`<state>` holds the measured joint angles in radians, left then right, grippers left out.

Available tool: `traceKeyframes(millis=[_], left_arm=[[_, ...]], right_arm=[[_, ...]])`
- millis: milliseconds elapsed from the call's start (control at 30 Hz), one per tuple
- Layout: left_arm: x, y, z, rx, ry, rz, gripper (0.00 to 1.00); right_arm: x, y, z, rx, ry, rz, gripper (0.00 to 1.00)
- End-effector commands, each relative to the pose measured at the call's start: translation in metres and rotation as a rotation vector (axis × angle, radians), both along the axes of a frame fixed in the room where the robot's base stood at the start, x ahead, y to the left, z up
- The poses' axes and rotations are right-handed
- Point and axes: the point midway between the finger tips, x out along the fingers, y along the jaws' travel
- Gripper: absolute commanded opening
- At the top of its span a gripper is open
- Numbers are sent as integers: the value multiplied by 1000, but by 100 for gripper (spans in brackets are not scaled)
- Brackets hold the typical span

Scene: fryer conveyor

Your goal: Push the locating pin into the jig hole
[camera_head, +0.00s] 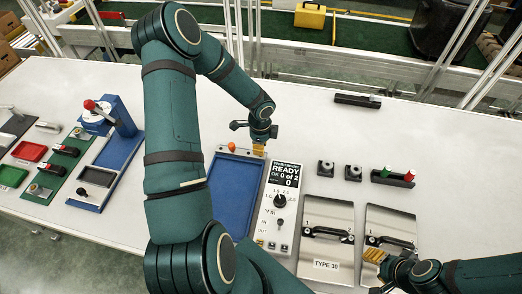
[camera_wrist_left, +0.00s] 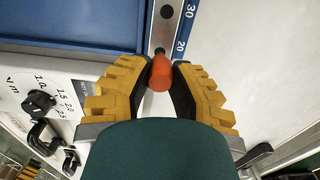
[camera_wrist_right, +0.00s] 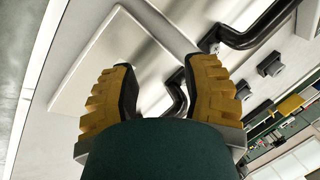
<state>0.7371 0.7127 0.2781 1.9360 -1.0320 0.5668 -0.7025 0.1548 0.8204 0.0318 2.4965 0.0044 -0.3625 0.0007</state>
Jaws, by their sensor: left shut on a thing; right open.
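The locating pin appears as an orange cylinder with a dark end (camera_wrist_left: 160,75) in the left wrist view. My left gripper (camera_wrist_left: 160,88) is shut around it. The dark end is over a metal strip (camera_wrist_left: 168,32) with a dark round hole (camera_wrist_left: 166,12) farther along and the marks 20 and 30 beside it. Whether the pin's end touches the strip or sits in a hole is hidden. My right gripper (camera_head: 373,256) is open and empty over the right metal plate (camera_head: 392,222).
A blue tray (camera_head: 236,195) lies left of the readout panel (camera_head: 281,215), which reads READY, 0 of 2. An orange knob (camera_head: 231,146) shows at its top edge. A TYPE 30 plate (camera_head: 326,265) has a black handle.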

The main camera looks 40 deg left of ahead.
Motion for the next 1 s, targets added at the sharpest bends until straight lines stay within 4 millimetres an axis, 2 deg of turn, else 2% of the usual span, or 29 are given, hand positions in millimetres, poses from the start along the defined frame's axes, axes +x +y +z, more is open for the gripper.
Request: traceKeyframes(millis=[533,867,1000], left_arm=[[0,0,31,0,1,0,0],[0,0,32,0,1,1,0],[-5,11,41,7,5,4,0]], right_arm=[[0,0,18,0,0,0,47],[0,0,19,0,0,0,47],[0,0,19,1,0,1,47]])
